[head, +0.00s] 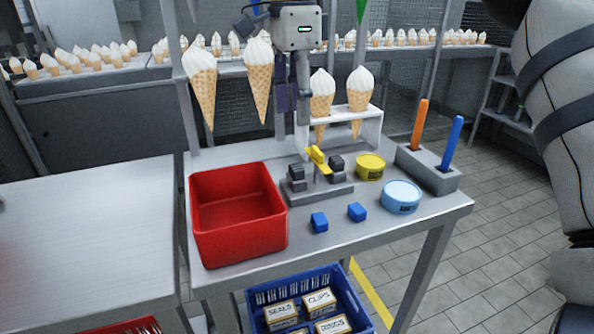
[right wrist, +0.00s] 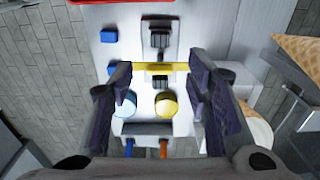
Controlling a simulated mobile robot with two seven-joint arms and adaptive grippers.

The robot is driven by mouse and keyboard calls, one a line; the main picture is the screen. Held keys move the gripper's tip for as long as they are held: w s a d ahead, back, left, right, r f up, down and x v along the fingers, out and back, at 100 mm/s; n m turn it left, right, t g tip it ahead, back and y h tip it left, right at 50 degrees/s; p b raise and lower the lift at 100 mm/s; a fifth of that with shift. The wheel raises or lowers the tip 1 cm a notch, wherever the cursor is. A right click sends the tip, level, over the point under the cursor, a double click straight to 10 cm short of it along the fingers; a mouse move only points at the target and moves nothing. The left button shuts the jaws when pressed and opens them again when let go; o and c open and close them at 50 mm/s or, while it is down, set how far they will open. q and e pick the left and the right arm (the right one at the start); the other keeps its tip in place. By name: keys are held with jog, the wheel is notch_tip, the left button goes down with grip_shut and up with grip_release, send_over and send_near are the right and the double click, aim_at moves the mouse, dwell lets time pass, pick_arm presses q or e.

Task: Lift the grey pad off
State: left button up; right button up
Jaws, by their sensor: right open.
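A grey fixture (head: 318,193) on the table carries two dark grey blocks, the left one (head: 297,177) and the right one (head: 337,168), with a yellow lever (head: 317,157) between them. A grey pad cannot be told apart from these blocks. The left block (right wrist: 160,40) and the lever (right wrist: 153,67) also show in the right wrist view. My right gripper (head: 293,98) points down above the fixture, open and empty, apart from the blocks. Its purple-padded fingers (right wrist: 164,85) stand to either side of the lever in the wrist view. My left gripper is out of view.
Two blue blocks (head: 319,222) (head: 357,212) lie in front of the fixture. A red bin (head: 240,251) stands left, a yellow tin (head: 370,167) and a light blue tin (head: 401,197) right. Beyond them a grey holder (head: 430,175) bears upright handles. Ice-cream cones (head: 358,100) stand behind.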

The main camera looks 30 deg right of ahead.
aim_at(297, 167)
jog(key=w+a+h, duration=0.2)
jog(key=a+h, duration=0.1)
jog(key=a, duration=0.1)
jog(key=shift+g, duration=0.3)
jog(key=x, duration=0.3)
jog(key=s+x, duration=0.1)
jog(key=x, duration=0.6)
jog(key=shift+s+d+f+p, duration=0.15)
jog(key=shift+s+d+p, duration=0.15)
jog(key=shift+d, duration=0.15)
jog(key=shift+f, duration=0.45)
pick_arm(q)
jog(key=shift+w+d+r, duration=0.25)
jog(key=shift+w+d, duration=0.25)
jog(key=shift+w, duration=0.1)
pick_arm(e)
jog(key=c, duration=0.9)
